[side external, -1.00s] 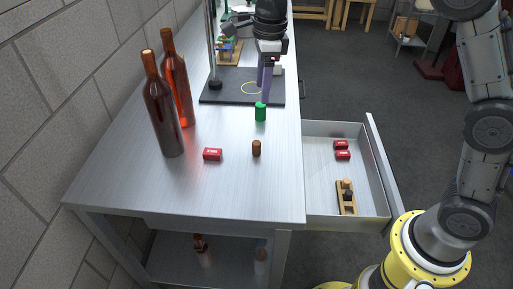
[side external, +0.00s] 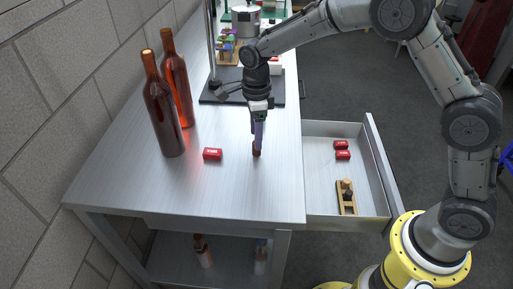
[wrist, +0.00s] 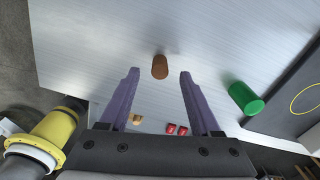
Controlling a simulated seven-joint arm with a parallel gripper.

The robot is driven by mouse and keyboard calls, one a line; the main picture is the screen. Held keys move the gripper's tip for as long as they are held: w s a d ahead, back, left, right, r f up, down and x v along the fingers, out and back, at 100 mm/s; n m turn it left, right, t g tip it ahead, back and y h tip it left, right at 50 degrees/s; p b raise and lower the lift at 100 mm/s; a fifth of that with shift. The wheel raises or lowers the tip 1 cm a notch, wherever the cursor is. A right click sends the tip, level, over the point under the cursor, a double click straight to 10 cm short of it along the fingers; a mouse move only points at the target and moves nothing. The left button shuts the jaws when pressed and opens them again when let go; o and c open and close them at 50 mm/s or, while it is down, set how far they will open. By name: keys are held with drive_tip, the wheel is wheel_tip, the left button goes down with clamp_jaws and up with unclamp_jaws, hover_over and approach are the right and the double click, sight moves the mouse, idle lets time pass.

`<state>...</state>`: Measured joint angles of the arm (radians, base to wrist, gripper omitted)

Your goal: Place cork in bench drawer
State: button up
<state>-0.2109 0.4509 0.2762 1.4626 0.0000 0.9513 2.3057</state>
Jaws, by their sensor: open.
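The cork (side external: 257,153) is a small brown cylinder standing upright on the steel bench top, its upper part hidden by my gripper in the side view. My gripper (side external: 257,146) points down over it with its purple fingers. In the wrist view the cork (wrist: 159,66) shows between the two spread fingertips of my gripper (wrist: 159,74), with a gap on each side. I cannot tell how far down the fingers reach beside it. The bench drawer (side external: 318,178) is pulled open at the right of the bench.
The drawer holds two red boxes (side external: 342,150) and a wooden rack (side external: 347,204). On the bench are another red box (side external: 212,154), two tall bottles (side external: 165,110), and a stand with a dark base (side external: 225,92). A green cylinder (wrist: 246,98) stands near the cork.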

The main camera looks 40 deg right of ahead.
wheel_tip(320, 180, down, 4)
drive_tip(key=shift+f, duration=0.15)
clamp_jaws()
idle(0.3)
